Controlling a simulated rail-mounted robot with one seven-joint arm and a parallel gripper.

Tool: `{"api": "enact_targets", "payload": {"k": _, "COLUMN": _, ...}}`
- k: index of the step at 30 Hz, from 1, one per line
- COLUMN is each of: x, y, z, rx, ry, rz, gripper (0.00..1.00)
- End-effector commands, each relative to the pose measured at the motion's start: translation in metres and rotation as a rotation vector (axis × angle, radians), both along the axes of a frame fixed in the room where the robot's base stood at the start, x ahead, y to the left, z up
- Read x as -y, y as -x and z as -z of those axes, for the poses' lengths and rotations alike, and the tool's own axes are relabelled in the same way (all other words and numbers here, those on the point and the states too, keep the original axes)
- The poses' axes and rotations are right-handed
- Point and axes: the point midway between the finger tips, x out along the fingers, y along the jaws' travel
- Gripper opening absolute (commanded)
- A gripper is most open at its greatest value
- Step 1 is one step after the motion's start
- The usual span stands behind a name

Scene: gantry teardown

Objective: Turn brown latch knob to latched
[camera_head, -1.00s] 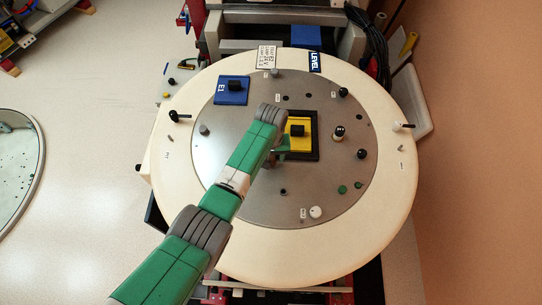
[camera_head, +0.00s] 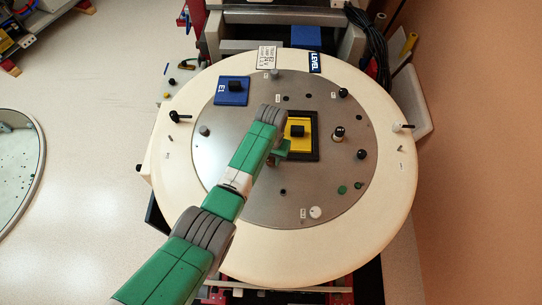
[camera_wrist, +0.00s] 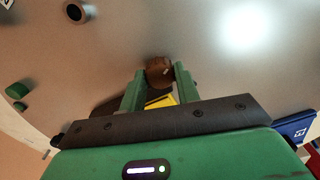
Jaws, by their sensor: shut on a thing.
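The brown latch knob (camera_wrist: 158,70) shows in the wrist view, between the two green fingers of my gripper (camera_wrist: 157,80). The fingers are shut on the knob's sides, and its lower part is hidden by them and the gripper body. The knob's latch marking cannot be read. In the head view my gripper (camera_head: 278,154) is low over the grey disc, just left of the yellow block (camera_head: 299,131).
The yellow block sits in a dark frame close to my gripper. A blue E1 block (camera_head: 233,90) stands at the upper left of the grey disc (camera_head: 250,205). Black knobs (camera_head: 362,154) and pegs stand on the right. The lower part of the disc is mostly clear.

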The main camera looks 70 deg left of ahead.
Motion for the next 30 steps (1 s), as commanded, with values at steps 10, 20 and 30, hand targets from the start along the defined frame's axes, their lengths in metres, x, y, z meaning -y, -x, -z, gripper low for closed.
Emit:
{"api": "enact_targets", "payload": {"k": 10, "x": -0.0004, "y": -0.0002, "z": -0.001, "rx": 0.0, "ry": 0.0, "rz": 0.284, "gripper": 0.09}}
{"api": "enact_targets", "payload": {"k": 20, "x": -0.0006, "y": 0.0, "z": -0.001, "rx": 0.001, "ry": 0.001, "rz": 0.451, "gripper": 0.09}}
{"api": "enact_targets", "payload": {"k": 30, "x": -0.0006, "y": 0.0, "z": -0.0011, "rx": 0.0, "ry": 0.0, "rz": 0.508, "gripper": 0.09}}
